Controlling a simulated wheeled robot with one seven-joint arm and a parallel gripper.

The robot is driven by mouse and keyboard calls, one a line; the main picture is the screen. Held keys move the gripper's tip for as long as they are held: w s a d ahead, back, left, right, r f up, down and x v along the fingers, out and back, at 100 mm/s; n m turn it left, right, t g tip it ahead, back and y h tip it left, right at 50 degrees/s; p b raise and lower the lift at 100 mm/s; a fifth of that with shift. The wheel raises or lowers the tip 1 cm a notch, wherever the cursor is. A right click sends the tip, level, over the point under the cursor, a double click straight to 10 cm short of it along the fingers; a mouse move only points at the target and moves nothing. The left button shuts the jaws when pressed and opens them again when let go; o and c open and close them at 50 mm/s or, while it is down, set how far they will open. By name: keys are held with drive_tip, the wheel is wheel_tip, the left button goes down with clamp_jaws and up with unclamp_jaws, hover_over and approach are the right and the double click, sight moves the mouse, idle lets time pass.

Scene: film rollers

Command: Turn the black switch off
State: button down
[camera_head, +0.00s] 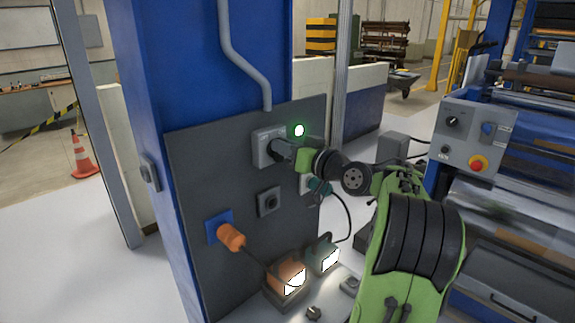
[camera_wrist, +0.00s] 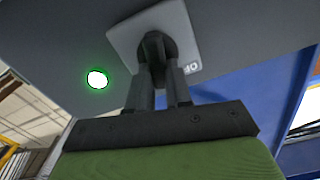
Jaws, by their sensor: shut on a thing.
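The black switch (camera_wrist: 155,45) is a dark knob on a grey square plate (camera_head: 266,148), mounted on the dark panel. My gripper (camera_wrist: 160,65) is at the switch, with its two dark fingers shut on the knob from either side. In the head view my gripper (camera_head: 283,150) reaches the plate from the right and hides part of the knob. A green lamp (camera_head: 299,130) beside the switch is lit; it also shows in the wrist view (camera_wrist: 97,78). Part of a printed label shows on the plate in the wrist view.
Below are a second dark fitting (camera_head: 269,202), a blue socket (camera_head: 218,226) with an orange plug (camera_head: 231,237), and two lit lamps, one orange (camera_head: 287,280) and one green (camera_head: 322,254). A control box (camera_head: 478,135) with a red button stands at right. A blue column (camera_head: 215,60) backs the panel.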

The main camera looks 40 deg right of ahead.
drive_tip(key=n+b, duration=0.3)
drive_tip(key=a+n+b, duration=0.1)
drive_tip(key=n+b, duration=0.7)
drive_tip(key=shift+a+f, duration=0.2)
drive_tip(key=shift+n, duration=0.5)
drive_tip(key=c, duration=1)
unclamp_jaws()
drive_tip(key=shift+w, duration=0.1)
drive_tip(key=shift+c, duration=0.2)
drive_tip(key=s, duration=1.5)
drive_tip(key=shift+s+d+b, duration=0.25)
drive_tip(key=shift+s+b, duration=0.15)
drive_tip(key=shift+b, duration=0.05)
